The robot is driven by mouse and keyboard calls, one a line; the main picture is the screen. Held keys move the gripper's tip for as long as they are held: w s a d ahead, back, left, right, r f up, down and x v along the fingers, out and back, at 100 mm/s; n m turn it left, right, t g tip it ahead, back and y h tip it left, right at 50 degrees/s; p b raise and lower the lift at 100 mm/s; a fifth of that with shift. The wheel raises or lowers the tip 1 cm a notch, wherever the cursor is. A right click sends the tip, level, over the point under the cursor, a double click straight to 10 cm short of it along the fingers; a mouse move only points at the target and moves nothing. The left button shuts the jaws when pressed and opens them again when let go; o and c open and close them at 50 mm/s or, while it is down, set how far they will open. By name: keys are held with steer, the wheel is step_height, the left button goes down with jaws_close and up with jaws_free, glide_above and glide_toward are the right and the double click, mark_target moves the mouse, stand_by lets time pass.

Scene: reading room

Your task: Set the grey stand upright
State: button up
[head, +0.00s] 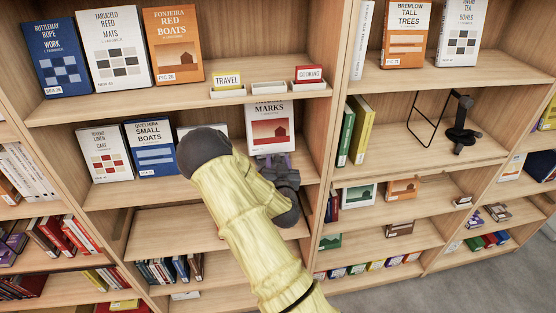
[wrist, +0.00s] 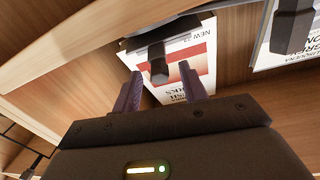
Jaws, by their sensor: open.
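A dark grey stand (head: 462,122) is on the upper right shelf, beside a thin black wire frame (head: 424,120). A post rises from its low foot to a small head; I cannot tell whether it rests on its proper base. A dark piece at the lower left edge of the wrist view (wrist: 33,168) may be the same stand. My gripper (wrist: 160,70) is open, with two purple fingers apart and nothing clearly held. In the head view my gripper (head: 279,162) is partly hidden by my forearm, below the red-and-white Marks book (head: 272,130), left of the stand.
The Marks book shows in the wrist view (wrist: 190,60) with a dark support (wrist: 158,60) across it. A divider (head: 338,110) separates this bay from the stand's shelf. Green and yellow books (head: 354,130) stand just right of it. The shelf around the stand (head: 400,155) has free room.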

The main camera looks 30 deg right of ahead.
jaws_close()
steer(key=f+t+b, duration=0.1)
steer(key=b, duration=0.3)
steer(key=shift+s+f, duration=0.15)
steer(key=shift+f, duration=0.15)
steer(key=t+b, duration=0.1)
steer(key=b, duration=0.2)
steer(key=f+h+b, duration=0.1)
steer(key=b, duration=0.3)
steer(key=shift+s+a+f+t, duration=0.1)
steer(key=shift+s+f+t, duration=0.15)
steer(key=shift+t, duration=0.15)
steer(key=shift+r, duration=0.1)
jaws_free()
